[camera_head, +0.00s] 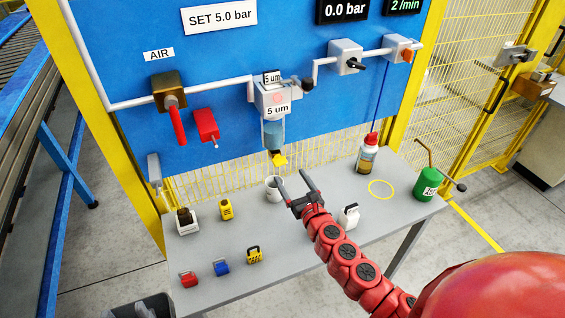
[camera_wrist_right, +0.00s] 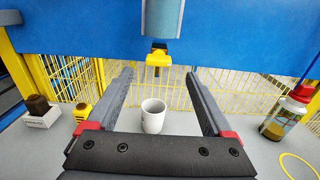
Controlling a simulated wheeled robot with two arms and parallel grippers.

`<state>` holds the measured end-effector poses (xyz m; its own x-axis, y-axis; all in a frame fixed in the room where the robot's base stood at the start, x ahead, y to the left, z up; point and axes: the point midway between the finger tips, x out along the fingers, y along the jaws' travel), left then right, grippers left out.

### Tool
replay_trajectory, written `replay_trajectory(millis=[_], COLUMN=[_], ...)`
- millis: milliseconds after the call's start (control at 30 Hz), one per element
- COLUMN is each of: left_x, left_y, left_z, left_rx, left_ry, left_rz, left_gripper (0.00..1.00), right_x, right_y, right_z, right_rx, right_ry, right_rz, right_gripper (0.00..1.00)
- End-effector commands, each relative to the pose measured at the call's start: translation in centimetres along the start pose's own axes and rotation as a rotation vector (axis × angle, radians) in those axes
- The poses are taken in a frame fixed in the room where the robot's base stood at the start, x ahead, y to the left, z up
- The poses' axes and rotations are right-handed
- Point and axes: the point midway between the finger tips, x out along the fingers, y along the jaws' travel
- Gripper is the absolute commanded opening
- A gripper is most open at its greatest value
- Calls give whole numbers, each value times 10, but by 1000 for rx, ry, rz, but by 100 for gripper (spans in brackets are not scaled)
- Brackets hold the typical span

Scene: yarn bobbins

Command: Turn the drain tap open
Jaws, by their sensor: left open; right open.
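The yellow drain tap (camera_head: 279,159) hangs under the bluish filter bowl (camera_head: 273,135) on the blue panel. In the right wrist view the yellow tap (camera_wrist_right: 158,62) shows straight ahead, between and beyond the fingertips, below the bowl (camera_wrist_right: 162,18). A white cup (camera_head: 271,189) stands on the table below the tap; it also shows between the fingers in the wrist view (camera_wrist_right: 153,118). My right gripper (camera_head: 292,178) is open and empty, its fingers pointing towards the tap, apart from it. My left gripper is not in view.
On the grey table (camera_head: 300,240) a red-capped bottle (camera_head: 367,155), a yellow ring (camera_head: 381,189) and a green can (camera_head: 427,184) lie to the right. Several padlocks and a small box (camera_head: 187,222) stand left. A red-handled air valve (camera_head: 177,125) is on the panel.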

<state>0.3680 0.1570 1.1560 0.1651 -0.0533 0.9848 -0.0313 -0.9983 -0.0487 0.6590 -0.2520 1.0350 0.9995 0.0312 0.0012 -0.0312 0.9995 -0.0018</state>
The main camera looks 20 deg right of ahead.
Motion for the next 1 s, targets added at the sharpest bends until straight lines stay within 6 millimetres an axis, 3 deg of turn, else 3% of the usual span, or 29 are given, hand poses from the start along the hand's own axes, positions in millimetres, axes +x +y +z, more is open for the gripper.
replay_trajectory(millis=[200, 400, 833, 867, 1000], left_x=[14, 19, 20, 20, 20], left_y=[-1, -1, -1, -1, -1], left_z=[-2, -3, -3, -3, -3], left_rx=[0, 0, 0, 0, 0], left_ry=[0, 0, 0, 0, 0], left_rz=[0, 0, 0, 0, 0], left_gripper=[50, 50, 50, 50, 50], right_x=[38, 60, 68, 68, 68], right_y=[1, 0, 2, 2, 2], right_z=[3, 3, -1, -1, -1], right_rx=[6, 3, 2, 2, 2], right_ry=[-1, -2, 2, 2, 2], right_rz=[-1, 0, 3, 3, 3], right_gripper=[85, 85, 85, 83, 58])
